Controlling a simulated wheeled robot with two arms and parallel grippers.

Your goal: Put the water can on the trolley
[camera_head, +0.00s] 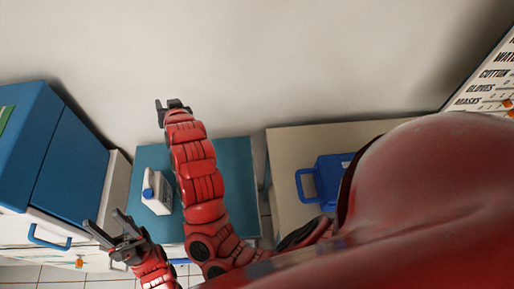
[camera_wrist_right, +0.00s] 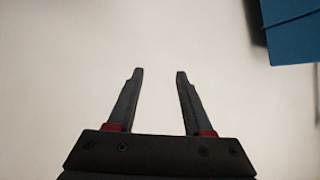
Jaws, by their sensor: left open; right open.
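A white can with a blue cap (camera_head: 157,193), which looks like the water can, stands on a teal top (camera_head: 238,174). I cannot tell whether that top is the trolley. My left gripper (camera_head: 102,219) is open and empty, to the lower left of the can and apart from it. My right gripper (camera_head: 174,104) is open and empty beyond the far edge of the teal top, in front of the pale wall. Its open fingers also show in the right wrist view (camera_wrist_right: 154,72). My right arm crosses over the teal top beside the can and hides part of it.
A beige surface (camera_head: 285,144) at the right bears a blue thing with a loop handle (camera_head: 323,181), partly hidden by my body. A blue cabinet (camera_head: 62,150) stands at the left, above white drawers with a blue handle (camera_head: 48,240). A lettered board (camera_head: 492,82) is at the upper right.

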